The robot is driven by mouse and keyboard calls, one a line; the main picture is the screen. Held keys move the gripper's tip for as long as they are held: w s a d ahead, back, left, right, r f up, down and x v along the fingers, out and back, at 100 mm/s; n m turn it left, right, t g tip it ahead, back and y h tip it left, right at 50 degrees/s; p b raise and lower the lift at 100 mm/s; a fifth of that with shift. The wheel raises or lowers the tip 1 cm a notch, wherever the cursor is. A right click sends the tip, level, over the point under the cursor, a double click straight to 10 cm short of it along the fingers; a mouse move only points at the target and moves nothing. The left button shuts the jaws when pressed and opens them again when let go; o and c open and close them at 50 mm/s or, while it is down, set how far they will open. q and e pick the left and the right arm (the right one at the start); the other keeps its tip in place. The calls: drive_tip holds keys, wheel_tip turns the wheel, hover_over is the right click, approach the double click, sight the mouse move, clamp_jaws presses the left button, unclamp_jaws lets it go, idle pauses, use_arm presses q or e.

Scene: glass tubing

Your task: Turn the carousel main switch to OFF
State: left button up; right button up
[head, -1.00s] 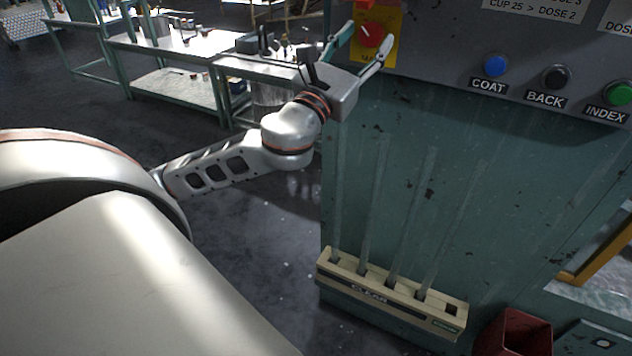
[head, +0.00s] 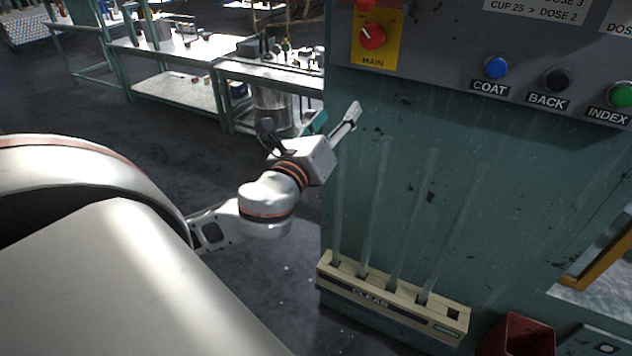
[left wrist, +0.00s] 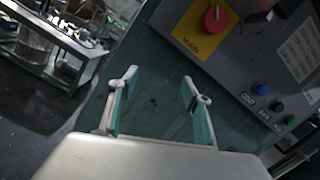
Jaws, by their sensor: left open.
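The carousel main switch is a round red knob (head: 372,36) on a yellow plate (head: 386,58) marked MAIN, at the upper left of the grey panel. A pale pointer mark shows on the knob, but the plate's position words are too small to read. The knob also shows at the top of the left wrist view (left wrist: 215,19). My left gripper (head: 337,116) is below the knob and apart from it, by the green cabinet's left edge. In the left wrist view its two fingers (left wrist: 160,82) are spread with nothing between them. My right gripper is out of view.
Blue COAT (head: 497,67), black BACK (head: 556,78) and green INDEX (head: 620,95) buttons sit right of the switch. A beige rack (head: 390,310) holds upright glass tubes below. A red bin (head: 515,335) stands at lower right. Benches (head: 180,50) stand behind at left.

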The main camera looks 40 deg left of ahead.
use_arm(q)
drive_tip(key=s+f+n+g, duration=0.2)
drive_tip(key=f+n, duration=0.2)
drive_tip(key=f, duration=0.3)
drive_tip(key=s+f+n+g, duration=0.3)
drive_tip(key=f+n, duration=0.2)
drive_tip(key=f, duration=0.2)
drive_tip(key=shift+a+f+y, duration=0.3)
drive_tip(key=shift+a+y, duration=0.1)
drive_tip(key=shift+w, duration=0.1)
